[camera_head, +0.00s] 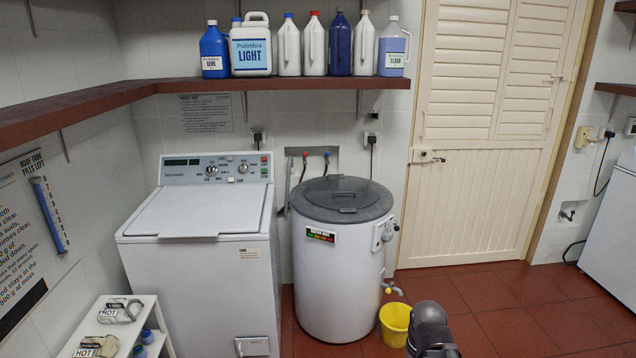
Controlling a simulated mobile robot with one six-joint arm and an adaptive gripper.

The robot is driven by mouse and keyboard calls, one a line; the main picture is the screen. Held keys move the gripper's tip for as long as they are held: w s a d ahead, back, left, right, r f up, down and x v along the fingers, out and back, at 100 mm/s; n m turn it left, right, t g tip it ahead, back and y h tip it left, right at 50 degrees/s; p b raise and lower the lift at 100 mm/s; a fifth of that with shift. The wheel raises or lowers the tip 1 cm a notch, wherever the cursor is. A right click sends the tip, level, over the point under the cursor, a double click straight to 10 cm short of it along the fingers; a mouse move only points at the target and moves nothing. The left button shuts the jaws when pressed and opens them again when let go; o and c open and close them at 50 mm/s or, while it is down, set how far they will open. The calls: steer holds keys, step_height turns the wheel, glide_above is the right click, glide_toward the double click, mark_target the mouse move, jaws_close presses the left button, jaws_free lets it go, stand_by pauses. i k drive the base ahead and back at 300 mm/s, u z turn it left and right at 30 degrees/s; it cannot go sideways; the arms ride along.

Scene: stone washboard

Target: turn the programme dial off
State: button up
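A white top-loading washing machine (200,290) stands at the left with its lid shut. Its grey control panel (190,171) has two round dials: a left dial (211,170) and a right dial (243,168). Their labels and pointer positions are too small to read, so I cannot tell which is the programme dial. A round white tub (335,270) with a grey lid has another knob or control (386,231) on its right side. A dark part of my arm shows at the bottom, right of centre, well away from the dials. My gripper's fingers are not visible.
A yellow bucket (395,326) stands under the tub's tap (391,289). A brown shelf (290,84) with several bottles overhangs the machines. A small white rack (120,318) stands front left. The red tiled floor (500,305) is open at the right, before the cream door (490,130).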

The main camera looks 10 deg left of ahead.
mark_target(212, 170)
steer(key=u, duration=0.15)
steer(key=i, duration=1.5)
steer(key=u, duration=0.5)
steer(key=i, duration=1.25)
steer(key=u, duration=0.35)
